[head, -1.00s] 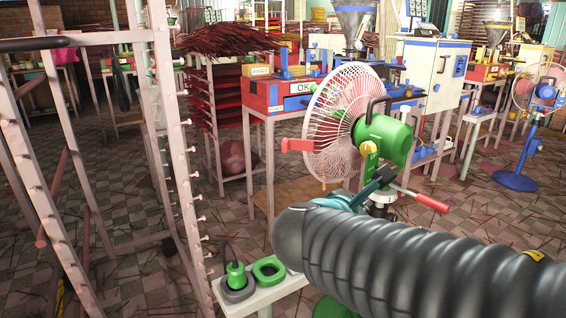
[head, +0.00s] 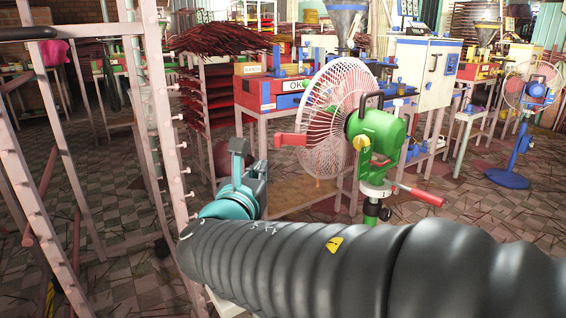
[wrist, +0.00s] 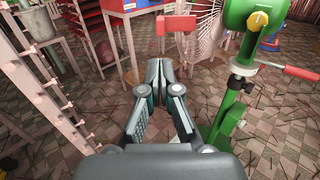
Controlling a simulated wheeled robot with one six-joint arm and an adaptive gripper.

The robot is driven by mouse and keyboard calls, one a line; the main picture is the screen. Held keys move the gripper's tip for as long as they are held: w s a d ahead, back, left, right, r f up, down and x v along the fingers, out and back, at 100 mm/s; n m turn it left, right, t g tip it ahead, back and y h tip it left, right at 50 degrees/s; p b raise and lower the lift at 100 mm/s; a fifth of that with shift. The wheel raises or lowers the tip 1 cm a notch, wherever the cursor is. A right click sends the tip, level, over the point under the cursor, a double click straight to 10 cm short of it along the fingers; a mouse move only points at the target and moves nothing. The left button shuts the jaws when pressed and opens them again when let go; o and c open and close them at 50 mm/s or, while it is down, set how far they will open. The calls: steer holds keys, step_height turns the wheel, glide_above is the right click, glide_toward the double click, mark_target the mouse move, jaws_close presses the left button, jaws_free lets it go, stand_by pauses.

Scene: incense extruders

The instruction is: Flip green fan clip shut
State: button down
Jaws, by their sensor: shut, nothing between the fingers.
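The green fan (head: 375,135) stands right of my gripper, with a pale wire cage (head: 333,105), a yellow knob (head: 361,143) and a black top handle. A red-handled lever (head: 428,196) sticks out to the right from there, and a red block (head: 291,139) sticks out at left. In the wrist view the green housing (wrist: 245,15) and red-handled lever (wrist: 287,70) are at upper right. My gripper (wrist: 159,66) is shut and empty, its fingers apart from the fan. I cannot tell which part is the clip.
A pale rack with pegs (head: 163,110) stands close at left. Behind are a red shelf of incense sticks (head: 205,100) and a red and blue bench machine (head: 275,92). A blue fan (head: 510,165) stands far right.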

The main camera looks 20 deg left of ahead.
mark_target(276, 142)
steer(key=w, duration=0.8)
steer(key=w+a, duration=0.1)
steer(key=w, duration=0.3)
steer(key=shift+w, duration=0.25)
